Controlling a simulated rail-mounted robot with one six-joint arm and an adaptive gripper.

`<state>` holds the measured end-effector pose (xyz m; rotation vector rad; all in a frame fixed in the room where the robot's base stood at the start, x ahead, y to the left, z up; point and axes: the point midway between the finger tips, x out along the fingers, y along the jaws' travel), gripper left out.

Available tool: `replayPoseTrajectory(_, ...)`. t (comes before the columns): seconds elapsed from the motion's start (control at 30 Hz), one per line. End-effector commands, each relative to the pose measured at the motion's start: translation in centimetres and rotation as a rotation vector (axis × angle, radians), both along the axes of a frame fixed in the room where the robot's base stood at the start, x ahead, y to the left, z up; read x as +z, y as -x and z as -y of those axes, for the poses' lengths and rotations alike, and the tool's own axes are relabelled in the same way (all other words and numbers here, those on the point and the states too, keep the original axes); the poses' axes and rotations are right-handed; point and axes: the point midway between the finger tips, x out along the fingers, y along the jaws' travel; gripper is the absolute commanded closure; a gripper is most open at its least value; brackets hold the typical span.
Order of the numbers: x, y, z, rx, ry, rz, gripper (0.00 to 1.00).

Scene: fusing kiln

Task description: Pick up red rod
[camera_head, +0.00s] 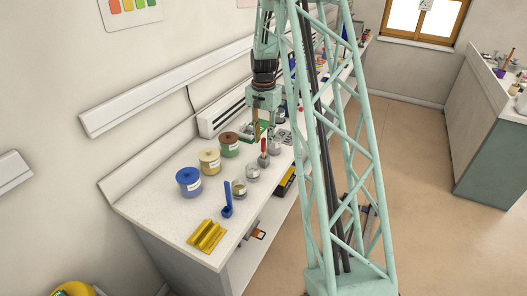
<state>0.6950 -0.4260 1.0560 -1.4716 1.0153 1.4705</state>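A small red upright piece (263,146), which looks like the red rod, stands over a small metal cup (263,161) on the white bench. My gripper (263,136) points down from above at this spot, close to the top of the red piece. The gripper is small in the picture, and I cannot tell whether its fingers touch the red piece or are apart from it.
A blue upright tool (227,197) and a yellow ridged block (207,236) are nearer. My lattice column hides part of the bench.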

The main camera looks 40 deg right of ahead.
Motion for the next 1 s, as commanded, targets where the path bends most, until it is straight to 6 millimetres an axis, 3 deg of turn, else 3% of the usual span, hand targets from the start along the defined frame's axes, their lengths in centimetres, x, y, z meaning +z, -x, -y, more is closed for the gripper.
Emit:
replayPoseTrajectory(0.5, -4.3, -0.1, 0.1, 0.000, 0.000, 0.000, 0.75)
replayPoseTrajectory(1.0, -4.7, -0.1, 0.1, 0.000, 0.000, 0.000, 0.75)
